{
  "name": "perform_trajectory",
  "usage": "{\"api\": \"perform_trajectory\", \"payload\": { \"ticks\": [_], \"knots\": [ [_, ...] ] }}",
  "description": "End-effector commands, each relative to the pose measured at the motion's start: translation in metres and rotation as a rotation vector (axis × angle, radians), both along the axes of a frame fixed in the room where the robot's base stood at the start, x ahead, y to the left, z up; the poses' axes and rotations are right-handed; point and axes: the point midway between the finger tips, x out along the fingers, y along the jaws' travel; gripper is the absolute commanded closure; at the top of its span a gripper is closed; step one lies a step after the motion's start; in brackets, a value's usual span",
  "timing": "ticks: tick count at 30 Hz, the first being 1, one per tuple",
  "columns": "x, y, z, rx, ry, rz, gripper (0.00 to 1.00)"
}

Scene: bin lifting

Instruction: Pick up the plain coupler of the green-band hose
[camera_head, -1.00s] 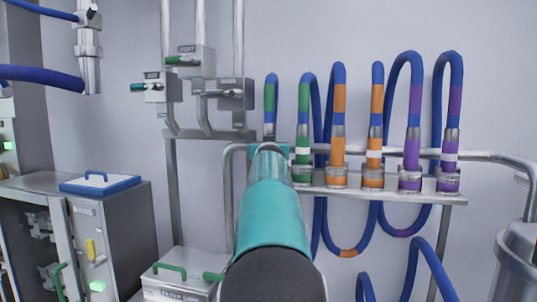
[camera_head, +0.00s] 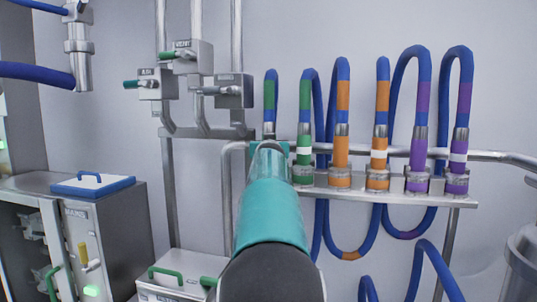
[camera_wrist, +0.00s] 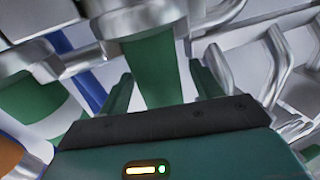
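The green-band hose (camera_head: 269,95) rises as a small blue loop with green bands at the left end of the rack. One of its ends, with a white ring, shows as a green coupler (camera_head: 303,156). The other end runs down behind my gripper (camera_head: 269,147), which hides its coupler in the head view. In the wrist view a plain green coupler (camera_wrist: 156,66) stands between the two green fingers of my gripper (camera_wrist: 162,85). The fingers are apart, with a visible gap on the right side. The white-ringed green coupler (camera_wrist: 38,108) is to the left there.
Orange couplers (camera_head: 340,152) and purple couplers (camera_head: 418,155) stand to the right on the metal rack (camera_head: 400,190). A handrail (camera_head: 495,155) runs behind them. Valve boxes (camera_head: 234,92) are at upper left. Cabinets with a blue tray (camera_head: 92,185) stand at lower left.

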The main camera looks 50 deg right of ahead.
Motion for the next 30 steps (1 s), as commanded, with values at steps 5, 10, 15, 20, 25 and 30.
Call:
{"api": "perform_trajectory", "payload": {
  "ticks": [5,10,15,20,25,30],
  "knots": [
    [-0.001,0.001,0.001,-0.001,-0.001,0.000,0.68],
    [-0.001,0.001,0.002,-0.002,-0.002,0.000,0.92],
    [0.000,0.001,0.002,-0.002,-0.001,0.001,0.92],
    [0.001,0.000,0.005,-0.002,-0.002,0.002,0.92],
    [0.002,-0.001,0.018,-0.004,-0.003,0.002,0.92],
    [-0.001,0.005,0.040,-0.005,-0.003,0.003,0.92]
  ]
}}
